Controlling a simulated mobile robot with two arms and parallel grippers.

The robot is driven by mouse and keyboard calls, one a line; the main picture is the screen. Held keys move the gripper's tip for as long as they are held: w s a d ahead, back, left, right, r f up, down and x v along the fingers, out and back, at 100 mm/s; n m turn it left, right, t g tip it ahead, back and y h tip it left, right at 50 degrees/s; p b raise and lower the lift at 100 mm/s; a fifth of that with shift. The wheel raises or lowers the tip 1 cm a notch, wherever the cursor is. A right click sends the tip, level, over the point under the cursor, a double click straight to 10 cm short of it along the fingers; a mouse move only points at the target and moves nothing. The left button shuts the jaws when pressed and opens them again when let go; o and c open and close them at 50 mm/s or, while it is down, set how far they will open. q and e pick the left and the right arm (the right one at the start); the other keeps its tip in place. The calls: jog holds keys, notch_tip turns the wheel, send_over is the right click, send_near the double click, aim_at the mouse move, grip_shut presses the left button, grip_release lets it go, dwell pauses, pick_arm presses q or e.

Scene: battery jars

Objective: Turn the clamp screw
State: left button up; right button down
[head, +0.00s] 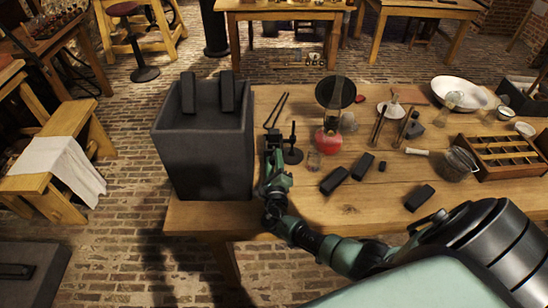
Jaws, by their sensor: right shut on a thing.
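My right gripper (273,137) is at the table's left end, just right of the large dark jar (203,150). It is shut on a small dark part, which seems to be the clamp screw; the fingers hide most of it, so its turn angle cannot be told. A small black stand (292,154) with an upright rod and round base is close beside the gripper, on its right. Two dark blocks (188,93) (227,91) stick up at the jar's top. My left gripper is not in view.
On the wooden table (330,218) are black tongs (277,110), a red-bottomed flask (328,140), a small glass (314,160), several dark blocks (334,180), a white bowl (459,91) and a wooden rack (500,157).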

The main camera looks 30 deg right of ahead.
jog(key=shift+s+f+n, duration=0.1)
jog(key=shift+f+n, duration=0.05)
jog(key=shift+n, duration=0.45)
jog(key=c, duration=1.3)
grip_release()
jog(key=shift+o, duration=1.3)
jog(key=v, duration=0.8)
